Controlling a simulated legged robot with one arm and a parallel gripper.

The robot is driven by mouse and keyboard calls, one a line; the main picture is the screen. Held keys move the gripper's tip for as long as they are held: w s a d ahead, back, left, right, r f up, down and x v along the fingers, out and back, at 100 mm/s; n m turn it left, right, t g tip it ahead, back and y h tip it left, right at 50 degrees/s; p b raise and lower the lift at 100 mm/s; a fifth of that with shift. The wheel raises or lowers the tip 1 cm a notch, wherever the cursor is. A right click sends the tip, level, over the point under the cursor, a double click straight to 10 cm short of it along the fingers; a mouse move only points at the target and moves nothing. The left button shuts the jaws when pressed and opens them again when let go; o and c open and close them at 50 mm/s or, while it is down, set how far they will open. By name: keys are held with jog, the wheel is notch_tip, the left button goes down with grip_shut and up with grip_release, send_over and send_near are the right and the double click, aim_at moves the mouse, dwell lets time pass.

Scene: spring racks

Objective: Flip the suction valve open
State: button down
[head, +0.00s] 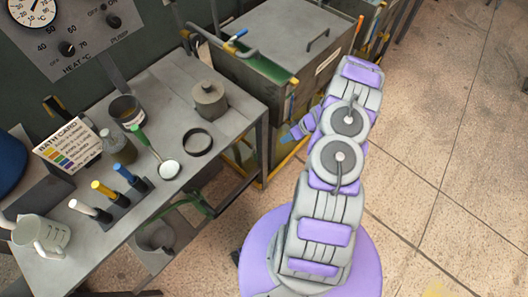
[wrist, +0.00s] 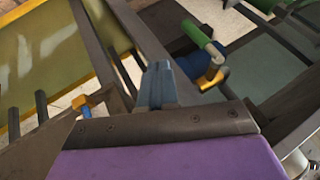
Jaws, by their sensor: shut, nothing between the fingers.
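My gripper (wrist: 158,84) shows as shut blue-grey fingers at the middle of the wrist view, empty. In the head view my gripper (head: 292,132) is low beside the grey tank, right of the bench. In the wrist view a fitting with a blue body and yellow parts (wrist: 212,68) is just right of the fingers, under a green pipe end (wrist: 195,32). A small orange-yellow fitting with a blue part (wrist: 82,104) is at left. No label shows which is the suction valve. Contact between fingers and either fitting cannot be told.
The lidded grey tank (head: 275,38) stands behind my arm. Dark frame bars (wrist: 105,50) cross near the fingers. The tiled floor at right is clear.

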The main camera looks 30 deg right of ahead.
aim_at(255, 155)
jog(key=w+a+f+b, duration=0.2)
jog(key=a+f+b, duration=0.1)
jog(key=a+f, duration=0.4)
jog(key=shift+w+a+f, duration=0.2)
jog(key=shift+a+f, duration=0.2)
jog(key=shift+a, duration=1.05)
jog(key=shift+d, duration=0.15)
